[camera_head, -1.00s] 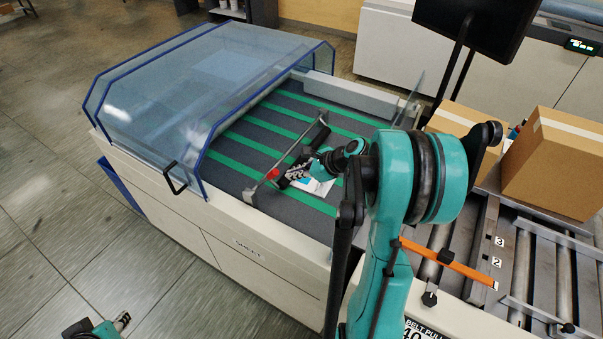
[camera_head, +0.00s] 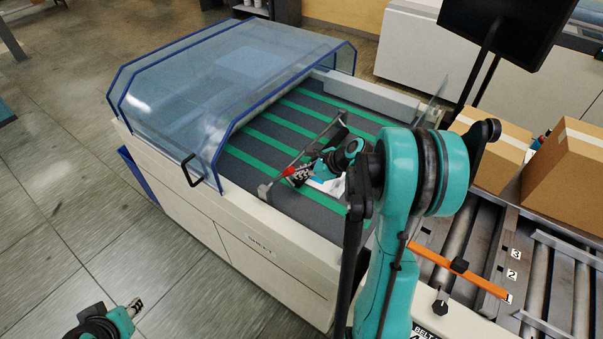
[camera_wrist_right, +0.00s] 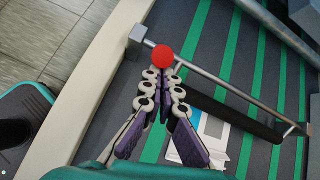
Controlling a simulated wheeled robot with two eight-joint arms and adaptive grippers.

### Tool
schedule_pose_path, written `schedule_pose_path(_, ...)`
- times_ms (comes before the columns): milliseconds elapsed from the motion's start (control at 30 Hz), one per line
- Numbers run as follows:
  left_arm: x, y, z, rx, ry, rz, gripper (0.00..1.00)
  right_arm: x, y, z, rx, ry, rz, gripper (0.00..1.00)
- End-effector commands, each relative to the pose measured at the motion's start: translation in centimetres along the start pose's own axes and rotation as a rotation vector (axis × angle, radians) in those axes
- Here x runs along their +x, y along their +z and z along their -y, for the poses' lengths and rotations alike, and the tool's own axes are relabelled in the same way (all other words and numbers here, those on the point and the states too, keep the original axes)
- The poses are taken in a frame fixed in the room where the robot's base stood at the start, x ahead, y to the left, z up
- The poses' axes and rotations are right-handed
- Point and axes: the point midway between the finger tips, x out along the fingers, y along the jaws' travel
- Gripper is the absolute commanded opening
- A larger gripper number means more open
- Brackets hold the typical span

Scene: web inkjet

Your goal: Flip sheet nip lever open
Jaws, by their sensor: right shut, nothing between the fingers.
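The sheet nip lever shows as a red ball knob (camera_head: 289,170) at the near end of a thin metal bar with a black roller, spanning the green-striped belt. In the right wrist view the red knob (camera_wrist_right: 162,55) sits just beyond my fingertips, close to the bar (camera_wrist_right: 225,85). My right gripper (camera_head: 292,174) is shut and empty, its tips at or just short of the knob; contact cannot be told. It also fills the middle of the right wrist view (camera_wrist_right: 163,74). My left gripper (camera_head: 135,306) is over the floor at the lower left, its opening unclear.
A clear blue-edged cover (camera_head: 215,85) stands left of the belt (camera_head: 300,200). A white-and-blue sheet (camera_wrist_right: 210,135) lies under the bar. An orange handle (camera_head: 455,268), a roller conveyor (camera_head: 480,240) and cardboard boxes (camera_head: 570,165) are at the right.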

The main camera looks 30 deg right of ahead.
Motion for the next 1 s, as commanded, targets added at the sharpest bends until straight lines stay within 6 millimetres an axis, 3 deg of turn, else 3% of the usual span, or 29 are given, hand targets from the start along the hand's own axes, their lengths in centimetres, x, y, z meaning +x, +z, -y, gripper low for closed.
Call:
schedule_pose_path(467, -1.6, -1.2, 0.0, 0.0, 0.0, 0.0, 0.33, 0.1, 2.5, 0.6, 0.006, 0.035, -0.121, 0.0)
schedule_pose_path(667, -3.1, -2.2, 0.0, 0.0, 0.0, 0.0, 0.33, 0.7, 5.2, 1.2, 0.013, 0.077, -0.277, 0.0)
schedule_pose_path(1000, -4.3, -3.0, 0.0, 0.0, 0.0, 0.0, 0.33, 3.5, 9.3, 2.5, 0.033, 0.157, -0.592, 0.0)
